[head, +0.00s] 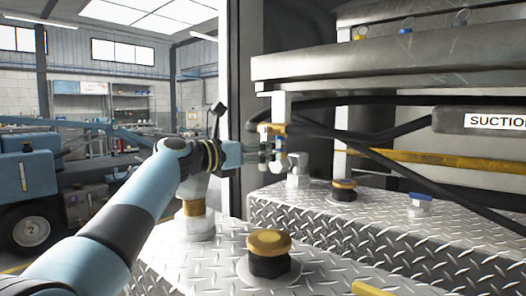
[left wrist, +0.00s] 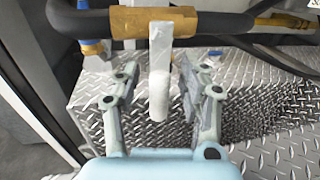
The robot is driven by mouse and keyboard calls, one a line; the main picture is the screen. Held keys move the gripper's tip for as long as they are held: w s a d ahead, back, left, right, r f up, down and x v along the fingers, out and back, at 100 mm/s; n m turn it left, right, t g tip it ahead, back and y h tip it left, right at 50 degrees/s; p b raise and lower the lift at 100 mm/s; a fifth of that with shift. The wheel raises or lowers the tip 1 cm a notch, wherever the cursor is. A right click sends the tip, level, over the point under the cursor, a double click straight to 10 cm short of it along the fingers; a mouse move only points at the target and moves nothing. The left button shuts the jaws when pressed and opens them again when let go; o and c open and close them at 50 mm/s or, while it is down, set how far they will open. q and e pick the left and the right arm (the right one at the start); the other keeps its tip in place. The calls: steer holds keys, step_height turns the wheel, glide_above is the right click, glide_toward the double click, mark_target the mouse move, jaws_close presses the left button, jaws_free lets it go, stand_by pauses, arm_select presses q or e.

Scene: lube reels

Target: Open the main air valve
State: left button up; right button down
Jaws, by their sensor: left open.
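The air valve shows in the left wrist view as a brass body (left wrist: 150,23) on a dark hose, with a pale grey lever (left wrist: 159,85) hanging down from it. My left gripper (left wrist: 167,78) is open, with one finger on each side of the lever. I see a gap on both sides, so the fingers appear apart from it. In the head view, the brass valve (head: 272,128) is small, and my left gripper (head: 265,153) is just below it. The lever is hard to make out there. My right gripper is not in view.
Diamond-plate decks (head: 325,262) lie below and to the right. Black-and-brass caps (head: 269,252) stand on them. A dark hose (left wrist: 75,18) runs into the valve. A grey slab (head: 380,55) overhangs above, and a yellow pipe (head: 430,158) runs to the right.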

arm_select(q)
jaws_close()
steer(key=shift+w+d+f, duration=0.15)
steer(key=shift+f, duration=0.1)
stand_by(0.3)
